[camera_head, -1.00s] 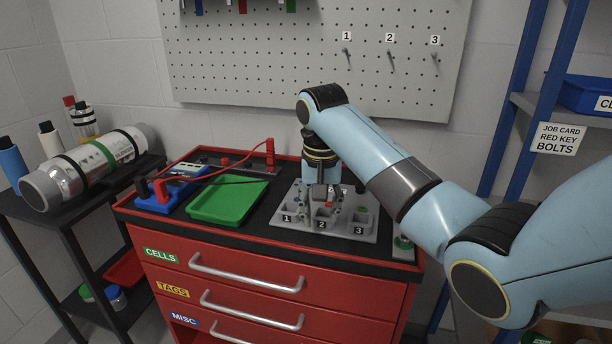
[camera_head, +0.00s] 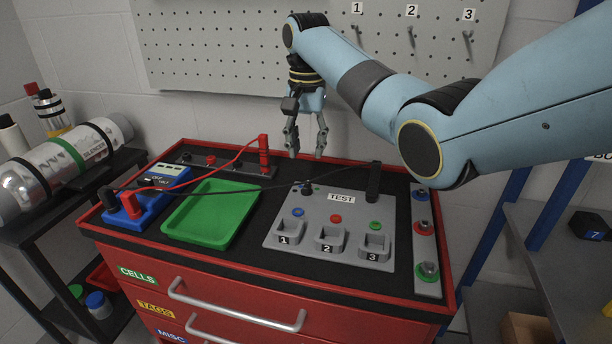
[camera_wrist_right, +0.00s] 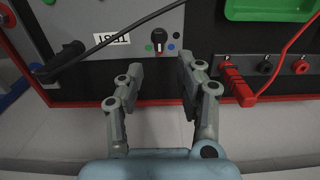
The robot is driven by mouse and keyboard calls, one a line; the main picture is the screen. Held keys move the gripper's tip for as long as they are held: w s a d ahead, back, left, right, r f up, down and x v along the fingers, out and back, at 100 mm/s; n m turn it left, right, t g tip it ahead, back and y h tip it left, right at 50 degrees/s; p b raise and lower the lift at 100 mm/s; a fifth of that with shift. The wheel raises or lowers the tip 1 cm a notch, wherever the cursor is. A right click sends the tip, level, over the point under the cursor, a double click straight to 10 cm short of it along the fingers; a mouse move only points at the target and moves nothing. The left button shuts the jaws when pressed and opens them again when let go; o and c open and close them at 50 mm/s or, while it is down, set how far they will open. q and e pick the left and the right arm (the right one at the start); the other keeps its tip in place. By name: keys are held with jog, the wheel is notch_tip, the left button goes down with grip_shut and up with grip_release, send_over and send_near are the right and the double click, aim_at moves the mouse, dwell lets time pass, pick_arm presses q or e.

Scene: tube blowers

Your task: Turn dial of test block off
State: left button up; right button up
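The grey test block (camera_head: 322,213) lies on the cabinet top, with a TEST label and numbered sockets 1, 2 and 3. Its small black dial (camera_head: 307,190) is at the far left part of the block. In the right wrist view the dial (camera_wrist_right: 157,47) sits among small coloured dots, beside the label; its exact setting is too small to tell. My right gripper (camera_head: 306,152) is open and empty, pointing down, above and behind the block's far edge. In the wrist view its two fingers (camera_wrist_right: 160,65) are spread, apart from the dial. My left gripper is not in view.
A black lead runs from the blue meter (camera_head: 160,190) across the block to a black plug (camera_head: 373,182). A red lead ends at a red plug (camera_head: 263,150). A green tray (camera_head: 210,212) lies left; a grey strip with coloured knobs (camera_head: 425,245) lies right.

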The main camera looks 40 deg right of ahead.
aim_at(307, 185)
jog(key=f, duration=0.3)
jog(key=shift+s+a+f, duration=0.15)
jog(key=shift+s+f, duration=0.1)
jog(key=shift+s, duration=0.05)
notch_tip(307, 185, down, 4)
jog(key=shift+w+f+b, duration=0.15)
jog(key=shift+f+b, duration=0.05)
jog(key=shift+b, duration=0.25)
jog(key=shift+f, duration=0.6)
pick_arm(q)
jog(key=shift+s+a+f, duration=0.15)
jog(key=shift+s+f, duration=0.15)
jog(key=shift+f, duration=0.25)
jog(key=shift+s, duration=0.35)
pick_arm(e)
grip_shut()
